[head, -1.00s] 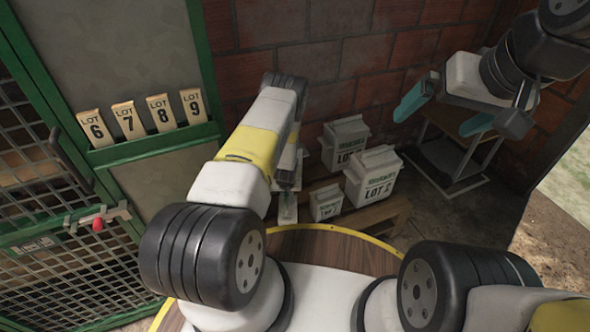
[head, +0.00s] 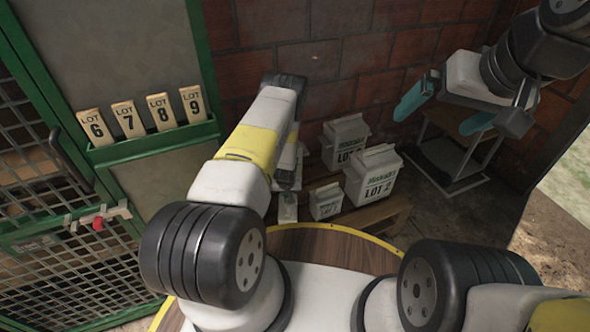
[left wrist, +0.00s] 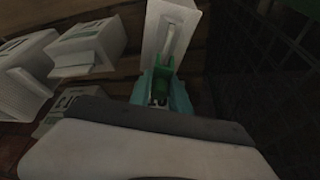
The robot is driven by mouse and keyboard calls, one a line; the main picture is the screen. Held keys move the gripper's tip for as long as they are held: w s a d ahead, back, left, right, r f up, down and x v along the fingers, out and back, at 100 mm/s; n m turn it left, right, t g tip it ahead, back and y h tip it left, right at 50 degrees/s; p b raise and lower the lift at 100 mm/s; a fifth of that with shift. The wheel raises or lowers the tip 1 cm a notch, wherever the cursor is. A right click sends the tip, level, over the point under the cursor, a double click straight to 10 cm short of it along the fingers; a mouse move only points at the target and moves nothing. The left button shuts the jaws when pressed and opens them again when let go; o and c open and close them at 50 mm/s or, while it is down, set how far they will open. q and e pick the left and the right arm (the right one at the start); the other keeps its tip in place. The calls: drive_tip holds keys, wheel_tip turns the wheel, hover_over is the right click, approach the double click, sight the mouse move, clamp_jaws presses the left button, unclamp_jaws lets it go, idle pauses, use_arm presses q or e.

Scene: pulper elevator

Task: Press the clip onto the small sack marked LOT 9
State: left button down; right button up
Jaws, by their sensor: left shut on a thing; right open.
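My left gripper (left wrist: 160,98) is shut on a green clip (left wrist: 163,77), held between its teal fingers. The clip is at the near end of a white sack (left wrist: 172,30) with a raised ridge along its top. I cannot tell whether it grips the sack. In the head view, my left arm mostly hides this gripper. A small pale sack (head: 287,206) shows just below the arm's end, its marking unreadable. My right gripper (head: 445,110) is open and empty, raised at the upper right, away from the sacks.
A small sack (head: 326,202), a large sack marked LOT 2 (head: 372,180) and another large sack (head: 345,142) stand to the right on a wooden pallet (head: 380,215). LOT 6 to LOT 9 tags (head: 159,113) stand on a green ledge at left. A small table (head: 455,150) stands beneath my right gripper.

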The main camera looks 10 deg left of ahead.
use_arm(q)
drive_tip(key=shift+f, duration=1.35)
idle(0.6)
drive_tip(key=c, duration=0.7)
unclamp_jaws()
drive_tip(key=shift+o, duration=0.2)
drive_tip(key=shift+r, duration=0.1)
drive_tip(key=shift+r, duration=3.4)
clamp_jaws()
